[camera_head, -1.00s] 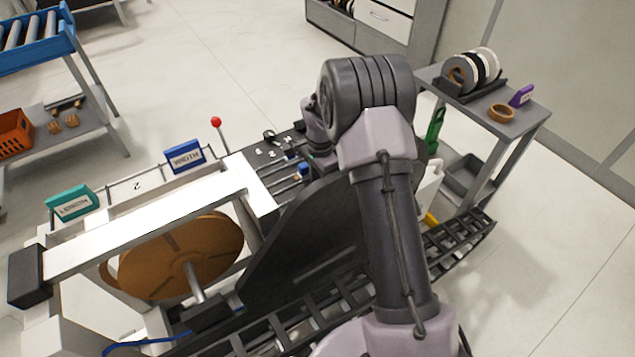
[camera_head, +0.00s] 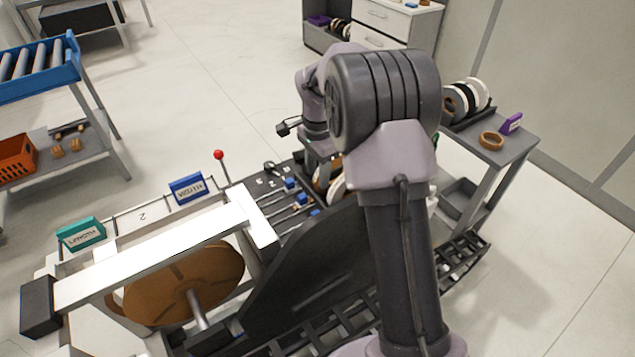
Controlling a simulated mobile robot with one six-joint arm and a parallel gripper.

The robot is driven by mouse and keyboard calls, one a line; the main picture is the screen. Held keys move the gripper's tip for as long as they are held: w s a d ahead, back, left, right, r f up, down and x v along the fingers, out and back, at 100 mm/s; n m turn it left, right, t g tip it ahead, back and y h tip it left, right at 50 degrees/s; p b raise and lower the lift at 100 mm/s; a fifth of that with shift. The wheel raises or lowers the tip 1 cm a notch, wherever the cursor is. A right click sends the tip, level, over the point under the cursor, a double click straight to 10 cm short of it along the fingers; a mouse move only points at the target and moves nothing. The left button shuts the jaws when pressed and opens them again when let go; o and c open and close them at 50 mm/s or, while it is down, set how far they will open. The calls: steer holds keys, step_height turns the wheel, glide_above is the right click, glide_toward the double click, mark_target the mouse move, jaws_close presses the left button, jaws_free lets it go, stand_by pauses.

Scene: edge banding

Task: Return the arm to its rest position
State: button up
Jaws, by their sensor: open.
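My arm rises through the middle of the head view, its elbow high and its forearm reaching away behind it. The wrist end shows left of the elbow, above the far side of the edge banding machine (camera_head: 150,248). My gripper (camera_head: 320,150) is small and points downward there, partly hidden by the arm. It is open, and I see nothing held in it. A small dark part juts out to the left of the wrist.
The machine carries a brown reel (camera_head: 185,285), a blue sign (camera_head: 187,189), a teal sign (camera_head: 81,234) and a red-knobbed lever (camera_head: 218,155). A side table (camera_head: 515,150) at right holds rolls and a brown ring (camera_head: 491,141). A blue roller rack (camera_head: 40,75) stands left.

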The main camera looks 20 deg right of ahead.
steer(key=shift+r, duration=0.3)
